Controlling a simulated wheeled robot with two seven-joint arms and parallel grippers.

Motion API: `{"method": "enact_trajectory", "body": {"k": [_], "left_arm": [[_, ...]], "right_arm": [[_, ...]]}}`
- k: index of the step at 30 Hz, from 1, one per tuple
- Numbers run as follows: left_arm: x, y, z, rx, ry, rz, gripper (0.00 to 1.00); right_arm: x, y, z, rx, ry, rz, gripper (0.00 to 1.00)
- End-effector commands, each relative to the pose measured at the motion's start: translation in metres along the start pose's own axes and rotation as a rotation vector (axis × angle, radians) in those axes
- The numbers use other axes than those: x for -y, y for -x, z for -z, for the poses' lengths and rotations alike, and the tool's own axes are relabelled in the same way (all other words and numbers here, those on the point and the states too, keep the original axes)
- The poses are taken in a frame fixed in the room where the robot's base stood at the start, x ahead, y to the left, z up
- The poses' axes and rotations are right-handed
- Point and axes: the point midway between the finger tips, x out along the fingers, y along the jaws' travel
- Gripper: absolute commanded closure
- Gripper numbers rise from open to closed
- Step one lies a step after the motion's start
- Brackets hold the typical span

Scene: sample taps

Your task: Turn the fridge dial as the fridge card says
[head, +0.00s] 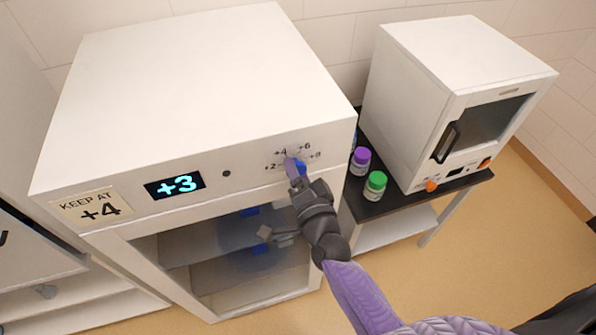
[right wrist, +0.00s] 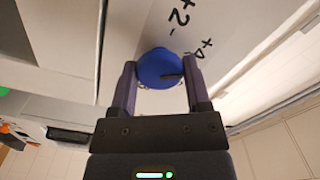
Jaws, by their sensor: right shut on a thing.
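The white fridge (head: 200,75) has a card (head: 91,206) at the left of its front that reads "KEEP AT +4". Its display (head: 174,185) reads +3. The blue dial (right wrist: 160,68) sits at the right of the front panel, with marks +2, +4, +6 and +8 around it; in the head view the gripper mostly covers it. My right gripper (head: 297,170) is shut on the dial. In the right wrist view its fingers (right wrist: 158,88) stand on both sides of the dial. My left gripper is not in view.
A dark side table (head: 378,206) right of the fridge holds a purple-capped jar (head: 361,160), a green-capped jar (head: 375,186) and a white oven-like box (head: 420,110). The fridge's lower part (head: 240,250) shows shelves below the panel.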

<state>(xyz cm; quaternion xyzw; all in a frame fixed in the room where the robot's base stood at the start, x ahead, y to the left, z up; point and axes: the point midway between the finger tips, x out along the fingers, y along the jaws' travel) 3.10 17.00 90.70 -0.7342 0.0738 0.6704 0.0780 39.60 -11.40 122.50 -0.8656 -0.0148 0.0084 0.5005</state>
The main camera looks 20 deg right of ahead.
Motion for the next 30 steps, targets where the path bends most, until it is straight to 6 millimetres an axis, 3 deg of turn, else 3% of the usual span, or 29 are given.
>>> {"method": "enact_trajectory", "body": {"k": [3, 4, 8, 18, 30], "left_arm": [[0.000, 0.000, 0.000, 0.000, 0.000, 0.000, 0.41], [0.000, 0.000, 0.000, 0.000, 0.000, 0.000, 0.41], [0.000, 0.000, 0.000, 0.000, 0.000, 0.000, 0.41], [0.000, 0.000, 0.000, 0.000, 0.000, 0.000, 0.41], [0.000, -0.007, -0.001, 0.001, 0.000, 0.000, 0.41]], "right_arm": [[-0.001, 0.000, -0.001, 0.002, 0.001, -0.002, 0.98], [-0.001, 0.000, -0.001, 0.002, 0.001, -0.002, 0.32], [-0.001, 0.000, 0.000, 0.001, 0.001, -0.001, 0.05], [-0.001, 0.006, -0.001, 0.001, 0.001, -0.001, 0.05], [-0.002, 0.091, -0.001, 0.002, 0.002, -0.003, 0.05]]}}
